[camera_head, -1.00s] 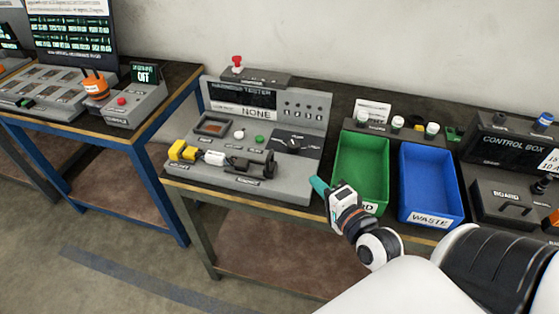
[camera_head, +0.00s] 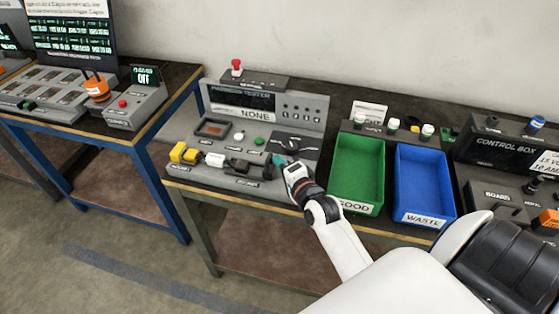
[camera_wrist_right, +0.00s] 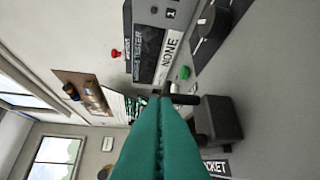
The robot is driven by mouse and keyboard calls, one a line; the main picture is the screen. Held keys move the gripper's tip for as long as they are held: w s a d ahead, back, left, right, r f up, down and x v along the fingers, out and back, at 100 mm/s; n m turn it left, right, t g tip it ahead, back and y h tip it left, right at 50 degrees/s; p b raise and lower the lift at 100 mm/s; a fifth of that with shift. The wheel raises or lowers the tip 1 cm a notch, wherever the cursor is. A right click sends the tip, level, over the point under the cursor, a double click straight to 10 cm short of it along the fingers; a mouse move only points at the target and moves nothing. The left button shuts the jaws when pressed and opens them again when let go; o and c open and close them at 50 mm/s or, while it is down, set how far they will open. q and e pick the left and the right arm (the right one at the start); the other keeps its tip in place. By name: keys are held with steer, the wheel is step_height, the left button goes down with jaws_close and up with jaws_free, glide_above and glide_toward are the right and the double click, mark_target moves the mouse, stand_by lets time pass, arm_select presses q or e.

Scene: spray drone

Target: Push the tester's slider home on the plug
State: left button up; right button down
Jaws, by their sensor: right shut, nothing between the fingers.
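The harness tester (camera_head: 200,178) is a grey console whose display reads NONE. On its front left sit a yellow block (camera_head: 184,153) and a white plug piece (camera_head: 215,160) in a row. A dark socket and slider block (camera_head: 238,166) stands just right of the white piece; it also shows in the right wrist view (camera_wrist_right: 222,118). My right gripper (camera_head: 278,160) has teal fingers, shut and empty, at the block's right side. In the right wrist view its fingers (camera_wrist_right: 155,110) partly cover the block's rod. I cannot tell whether they touch it. My left gripper is not in view.
A green GOOD bin (camera_head: 358,172) and a blue WASTE bin (camera_head: 424,182) stand right of the tester. A control box (camera_head: 505,150) is further right. A red button (camera_head: 236,66) and a dial (camera_head: 293,144) rise from the tester.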

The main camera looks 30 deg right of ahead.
steer(key=shift+w, duration=0.1)
steer(key=w+a+p, duration=0.1)
steer(key=w+a, duration=0.3)
steer(key=w, duration=0.1)
steer(key=shift+a, duration=0.25)
steer(key=shift+s+d, duration=0.1)
steer(key=shift+p, duration=0.3)
